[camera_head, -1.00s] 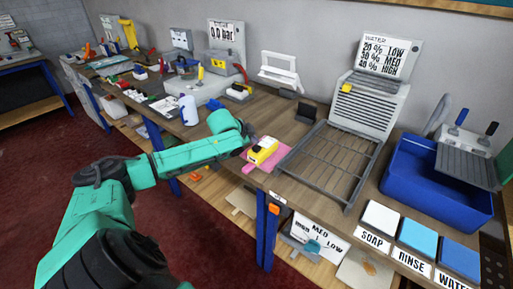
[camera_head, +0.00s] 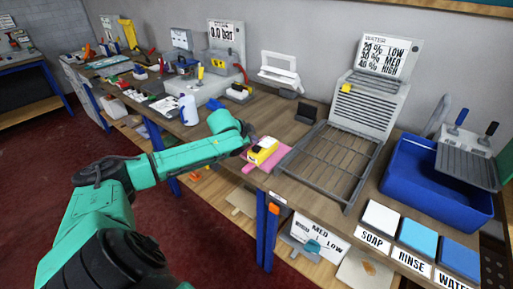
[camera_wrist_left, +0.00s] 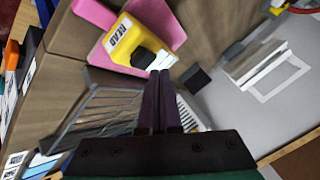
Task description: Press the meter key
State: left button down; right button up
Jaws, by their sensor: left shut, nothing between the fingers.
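The meter (camera_head: 262,151) is a small yellow block with a white top patch, lying on a pink cloth (camera_head: 250,167) near the table's front edge. In the left wrist view the yellow meter (camera_wrist_left: 121,41) has a white label reading READ and a dark block (camera_wrist_left: 144,57) at its end by my fingers. My left gripper (camera_wrist_left: 160,75) is shut and empty, its dark fingertips close to that dark block. I cannot tell whether they touch it. In the head view my green left arm reaches to the meter's left, and the fingertips are hard to make out. My right gripper is out of view.
A wire rack (camera_head: 330,160) stands just right of the meter, with a grey louvred unit (camera_head: 368,105) behind it. A small dark stand (camera_head: 306,112) is behind the meter. A blue tub (camera_head: 430,190) is further right. A white bottle (camera_head: 188,110) stands to the left.

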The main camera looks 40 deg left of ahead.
aim_at(254, 148)
pick_arm(q)
jog(key=shift+f, duration=0.1)
jog(key=shift+f, duration=0.25)
jog(key=shift+f, duration=0.65)
dwell(0.5)
jog(key=shift+r, duration=0.1)
jog(key=shift+r+p, duration=0.9)
jog(key=shift+p, duration=0.35)
notch_tip(254, 148, up, 5)
jog(key=p, duration=0.5)
jog(key=shift+r+p, duration=0.1)
jog(key=shift+p, duration=0.3)
